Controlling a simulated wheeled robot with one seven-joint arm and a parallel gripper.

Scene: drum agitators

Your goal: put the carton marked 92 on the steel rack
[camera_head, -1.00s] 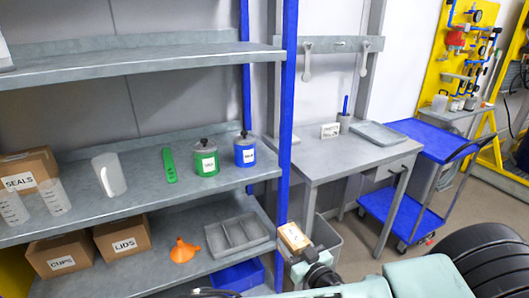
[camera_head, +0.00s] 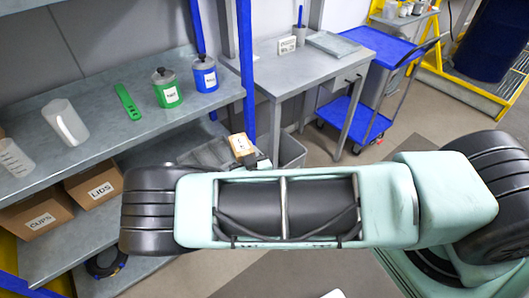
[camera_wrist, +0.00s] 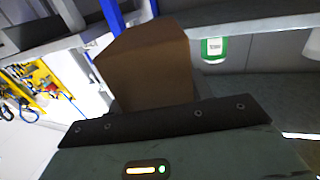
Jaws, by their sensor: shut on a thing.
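A small brown carton (camera_head: 241,144) with a white label is held in my gripper (camera_head: 257,161), in front of the rack's right end. The label is too small to read, so I cannot confirm the 92. In the wrist view the carton (camera_wrist: 150,65) stands up beyond the dark gripper edge (camera_wrist: 168,120), with a plain brown side showing. My arm hides most of the gripper in the head view. The steel rack (camera_head: 98,136) has grey shelves and blue posts; its lower right part is partly hidden by my arm.
The middle shelf holds a clear pitcher (camera_head: 65,122), a green scoop (camera_head: 127,101), a green canister (camera_head: 166,88) and a blue canister (camera_head: 205,74). Cartons marked CUPS (camera_head: 38,217) and LIDS (camera_head: 95,184) sit below. A desk (camera_head: 285,65) and blue cart (camera_head: 360,115) stand right.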

